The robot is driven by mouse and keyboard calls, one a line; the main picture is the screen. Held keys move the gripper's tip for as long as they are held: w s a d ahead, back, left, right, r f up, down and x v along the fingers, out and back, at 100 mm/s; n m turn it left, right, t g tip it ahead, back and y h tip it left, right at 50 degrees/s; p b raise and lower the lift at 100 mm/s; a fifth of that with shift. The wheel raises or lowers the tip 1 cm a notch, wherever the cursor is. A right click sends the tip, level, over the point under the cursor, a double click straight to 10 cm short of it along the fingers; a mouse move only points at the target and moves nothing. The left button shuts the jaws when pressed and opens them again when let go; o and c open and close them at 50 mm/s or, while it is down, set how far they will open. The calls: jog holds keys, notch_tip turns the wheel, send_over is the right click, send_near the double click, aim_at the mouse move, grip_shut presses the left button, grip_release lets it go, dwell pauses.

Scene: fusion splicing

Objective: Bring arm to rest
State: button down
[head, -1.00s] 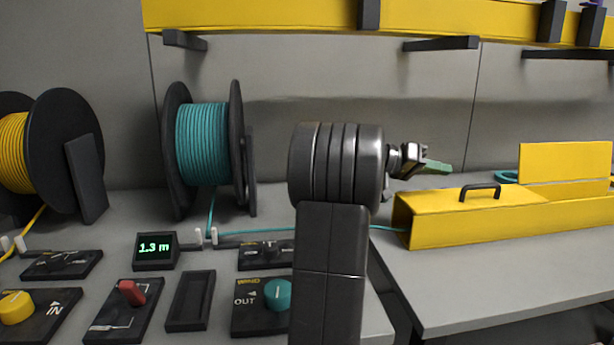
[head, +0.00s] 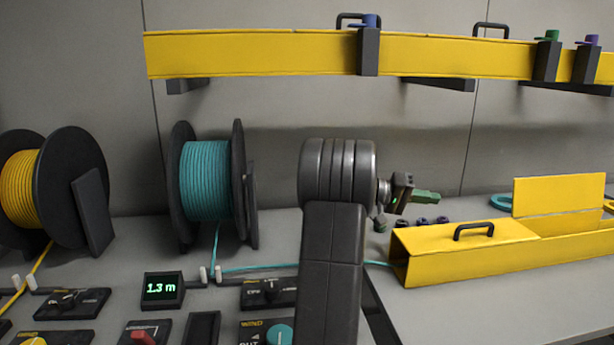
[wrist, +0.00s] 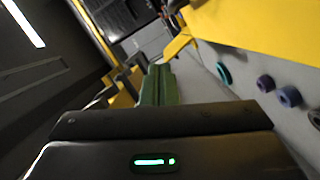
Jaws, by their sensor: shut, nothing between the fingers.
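My gripper (head: 428,196) shows in the head view just right of my dark arm, with its green fingers pointing right. It is raised above the bench, behind the yellow box with a black handle (head: 460,245). In the wrist view the green fingers (wrist: 158,85) lie side by side, closed together with nothing between them.
A teal cable spool (head: 206,180) and a yellow cable spool (head: 20,175) stand at the left. A display (head: 163,290) reads 1.3 m. A long yellow duct (head: 250,55) runs along the wall above. Small dark rings lie behind the box; one is purple (wrist: 289,97).

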jog(key=w+n+p, duration=0.1)
jog(key=p, duration=0.2)
jog(key=w+n+p, duration=0.1)
jog(key=p, duration=0.2)
jog(key=w+n+h+p, duration=0.1)
jog(key=n+p, duration=0.1)
jog(key=p, duration=0.2)
jog(key=shift+w+a, duration=0.3)
jog(key=shift+w, duration=0.05)
jog(key=shift+f, duration=0.1)
